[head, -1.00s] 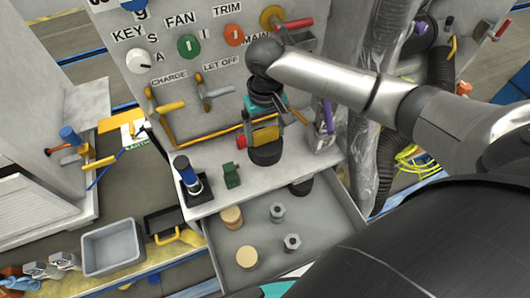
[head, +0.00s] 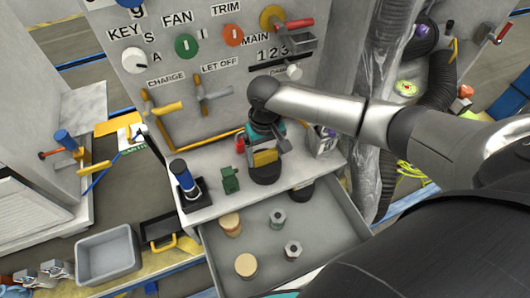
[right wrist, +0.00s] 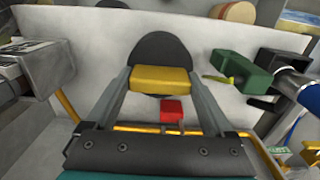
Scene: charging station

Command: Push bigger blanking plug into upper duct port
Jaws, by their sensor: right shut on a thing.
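My right gripper (head: 264,150) is shut on the yellow grip of a black round blanking plug (head: 264,175). It holds the plug near the front edge of the grey shelf. In the right wrist view the yellow grip (right wrist: 160,78) sits between both fingers, with the black disc (right wrist: 160,48) beyond it. A second dark round thing (head: 302,190) lies at the drawer's back edge, partly hidden; I cannot tell if it is a plug. A purple round fitting (head: 425,38) shows at the upper right; I cannot tell if it is the upper duct port. My left gripper is not in view.
An open drawer (head: 330,262) holds tan discs and metal nuts. A green block (head: 230,180) and a blue-topped black cylinder (head: 185,177) stand on the shelf. Yellow handles (head: 165,108) stick out of the panel. A clear wrapped column (head: 365,80) and black hose (head: 392,150) stand right.

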